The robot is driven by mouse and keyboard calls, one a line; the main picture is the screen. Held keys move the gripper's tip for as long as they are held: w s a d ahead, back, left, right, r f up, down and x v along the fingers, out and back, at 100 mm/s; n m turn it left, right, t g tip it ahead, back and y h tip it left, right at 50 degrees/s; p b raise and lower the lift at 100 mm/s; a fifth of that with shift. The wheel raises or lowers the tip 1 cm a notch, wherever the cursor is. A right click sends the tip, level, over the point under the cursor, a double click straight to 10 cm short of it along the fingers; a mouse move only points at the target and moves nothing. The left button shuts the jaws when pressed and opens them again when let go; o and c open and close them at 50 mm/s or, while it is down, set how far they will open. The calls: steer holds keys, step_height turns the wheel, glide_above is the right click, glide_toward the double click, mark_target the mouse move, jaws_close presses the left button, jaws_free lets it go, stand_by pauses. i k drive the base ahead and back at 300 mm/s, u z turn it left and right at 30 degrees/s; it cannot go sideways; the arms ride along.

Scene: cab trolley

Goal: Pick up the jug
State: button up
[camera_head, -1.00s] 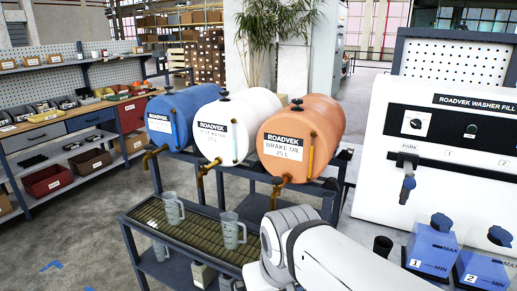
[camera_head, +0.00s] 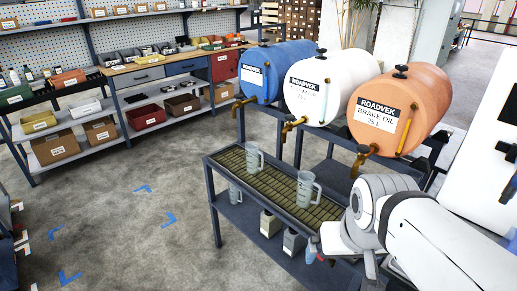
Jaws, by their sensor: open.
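Two clear grey jugs with handles stand upright on the slatted top of the trolley (camera_head: 209,180).
Pale containers (camera_head: 270,222) sit on the lower shelf. A workbench (camera_head: 160,85) and shelves stand behind left. The floor (camera_head: 120,210) at left is clear, with blue marks.

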mark_target(253, 152)
steer(key=u, duration=0.3)
steer(key=k, duration=0.3)
steer(key=u, duration=0.75)
steer(key=k, duration=1.05)
steer(key=u, duration=0.9)
steer(key=i, duration=0.8)
steer(key=z, duration=0.4)
steer(key=i, duration=1.6)
steer(key=z, duration=1.05)
steer(key=i, duration=1.35)
steer(key=z, duration=1.15)
steer(key=i, duration=0.5)
steer(key=z, duration=0.15)
steer(key=k, duration=0.6)
steer(key=z, duration=0.05)
